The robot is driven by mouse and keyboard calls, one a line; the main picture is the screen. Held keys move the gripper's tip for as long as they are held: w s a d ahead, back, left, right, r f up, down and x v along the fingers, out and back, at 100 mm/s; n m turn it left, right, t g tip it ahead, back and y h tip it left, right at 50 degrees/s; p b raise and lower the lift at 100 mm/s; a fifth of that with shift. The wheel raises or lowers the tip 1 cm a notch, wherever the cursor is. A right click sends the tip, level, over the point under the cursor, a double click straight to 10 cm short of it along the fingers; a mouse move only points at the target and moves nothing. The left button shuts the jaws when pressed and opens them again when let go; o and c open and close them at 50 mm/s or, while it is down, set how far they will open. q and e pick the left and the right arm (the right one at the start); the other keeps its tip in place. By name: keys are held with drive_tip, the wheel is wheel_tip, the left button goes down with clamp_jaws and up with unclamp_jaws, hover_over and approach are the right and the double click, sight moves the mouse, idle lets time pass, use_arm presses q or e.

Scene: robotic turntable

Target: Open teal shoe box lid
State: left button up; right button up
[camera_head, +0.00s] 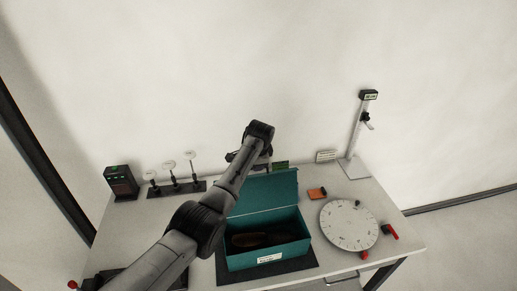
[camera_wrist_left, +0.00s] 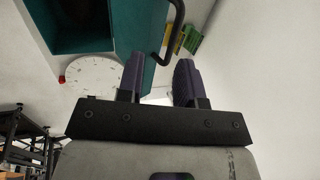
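The teal shoe box (camera_head: 268,259) sits on a dark mat, with dark brown shoes inside. Its teal lid (camera_head: 269,190) stands raised at the back edge, so the box is open. The lid also shows in the left wrist view (camera_wrist_left: 148,20), beside the box interior. My left arm reaches across the box's left side, and my left gripper (camera_head: 240,157) is near the lid's upper left edge, partly hidden by the arm. In the left wrist view its two fingers (camera_wrist_left: 160,75) are apart with nothing clearly held between them. My right gripper is not in view.
A round white turntable (camera_head: 349,225) is right of the box, with an orange item (camera_head: 317,194) beside it. A stand (camera_head: 356,140) rises behind. A dark device (camera_head: 121,182) and a rack of small holders (camera_head: 175,189) are at left. A dark loop (camera_wrist_left: 175,35) is near my fingers.

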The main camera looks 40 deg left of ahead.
use_arm(q)
drive_tip(key=b+v, duration=0.1)
drive_tip(key=v, duration=0.6)
drive_tip(key=shift+r, duration=0.3)
drive_tip(key=shift+d, duration=0.15)
